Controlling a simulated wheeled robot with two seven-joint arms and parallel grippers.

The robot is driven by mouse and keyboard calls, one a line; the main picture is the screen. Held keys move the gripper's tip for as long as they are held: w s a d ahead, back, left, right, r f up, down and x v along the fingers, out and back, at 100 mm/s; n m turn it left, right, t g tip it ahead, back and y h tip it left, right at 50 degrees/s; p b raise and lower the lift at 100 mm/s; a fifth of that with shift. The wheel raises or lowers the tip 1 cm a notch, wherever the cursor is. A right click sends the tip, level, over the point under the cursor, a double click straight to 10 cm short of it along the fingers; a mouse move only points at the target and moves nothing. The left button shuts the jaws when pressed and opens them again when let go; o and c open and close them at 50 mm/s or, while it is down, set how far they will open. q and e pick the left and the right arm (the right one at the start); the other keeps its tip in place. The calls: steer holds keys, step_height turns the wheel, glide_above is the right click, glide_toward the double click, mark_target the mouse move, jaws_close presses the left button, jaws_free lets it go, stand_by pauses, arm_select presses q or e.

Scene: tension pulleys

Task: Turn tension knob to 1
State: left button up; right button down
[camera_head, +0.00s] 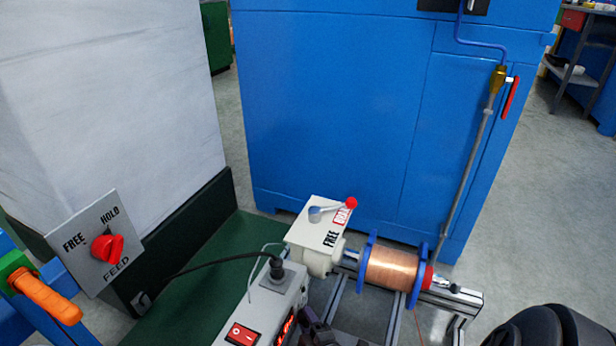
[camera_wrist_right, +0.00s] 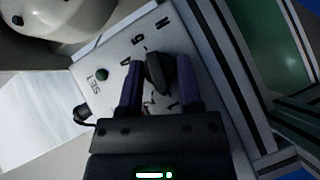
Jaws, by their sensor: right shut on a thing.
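The tension knob (camera_wrist_right: 158,76) is a dark knob on a pale dial panel (camera_wrist_right: 112,98) in the right wrist view. Marks ring it and "SET" is printed at the left; I cannot tell which mark it points to. My right gripper (camera_wrist_right: 160,66) has its two purple fingers on either side of the knob, shut on it. In the head view only a bit of this purple gripper (camera_head: 316,328) shows at the bottom edge, beside the grey control box (camera_head: 262,306). The knob is hidden there. My left gripper is not in view.
A copper wire spool (camera_head: 390,269) with blue flanges sits right of a white box (camera_head: 317,231) with a red-tipped lever (camera_head: 342,206). A FEED panel with a red knob (camera_head: 107,248) and an orange handle (camera_head: 47,296) are at left. A blue cabinet (camera_head: 335,110) stands behind.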

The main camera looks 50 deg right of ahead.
mark_target(308, 327)
steer(key=shift+w+a, duration=0.1)
steer(key=shift+a, duration=0.05)
stand_by(0.5)
steer(key=c, duration=0.5)
jaws_free()
steer(key=shift+c, duration=0.2)
steer(key=shift+s+r, duration=0.1)
steer(key=shift+s, duration=0.1)
steer(key=p+v, duration=0.3)
steer(key=v, duration=0.3)
steer(key=shift+s+a, duration=0.2)
steer(key=shift+a, duration=0.05)
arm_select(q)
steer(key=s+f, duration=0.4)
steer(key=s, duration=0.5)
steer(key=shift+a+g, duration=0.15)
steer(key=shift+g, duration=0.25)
arm_select(e)
steer(key=shift+s+a, duration=0.1)
steer(key=shift+s, duration=0.15)
